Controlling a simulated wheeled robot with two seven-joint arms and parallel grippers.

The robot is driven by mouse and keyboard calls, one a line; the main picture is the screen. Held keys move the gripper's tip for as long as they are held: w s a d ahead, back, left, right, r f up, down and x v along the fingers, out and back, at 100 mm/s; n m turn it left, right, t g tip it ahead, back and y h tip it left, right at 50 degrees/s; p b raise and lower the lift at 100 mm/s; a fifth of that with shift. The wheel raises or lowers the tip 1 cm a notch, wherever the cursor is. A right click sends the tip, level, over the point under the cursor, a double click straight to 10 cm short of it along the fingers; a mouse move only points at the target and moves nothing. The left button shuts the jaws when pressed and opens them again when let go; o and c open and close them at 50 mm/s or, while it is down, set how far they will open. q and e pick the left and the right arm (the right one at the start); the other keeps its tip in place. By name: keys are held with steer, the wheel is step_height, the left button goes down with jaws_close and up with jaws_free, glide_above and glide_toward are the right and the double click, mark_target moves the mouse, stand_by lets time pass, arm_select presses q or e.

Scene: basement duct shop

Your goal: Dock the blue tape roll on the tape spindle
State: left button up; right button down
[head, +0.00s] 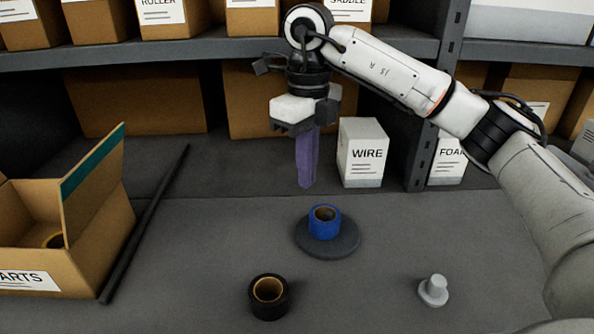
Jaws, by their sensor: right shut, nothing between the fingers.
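The blue tape roll (324,222) sits upright, hole up, on a dark round disc (328,243) in the middle of the bench. I cannot tell whether a post stands inside the roll. A short light-grey peg on a flanged foot (433,291) stands bare at the front right; it looks like a spindle. My right gripper (306,184) points down with purple fingers, shut and empty, above and behind the blue roll, apart from it. My left gripper is not in view.
A black tape roll (268,297) stands at the front. An open cardboard parts box (97,200) and a dark rod (146,222) lie left. A white WIRE box (362,153) stands at the back, below a shelf (150,52) of cartons. The bench between roll and peg is clear.

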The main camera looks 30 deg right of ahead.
mark_target(306, 220)
steer(key=shift+s+f+p, duration=0.1)
steer(key=shift+f+p, duration=0.2)
steer(key=shift+f, duration=3.75)
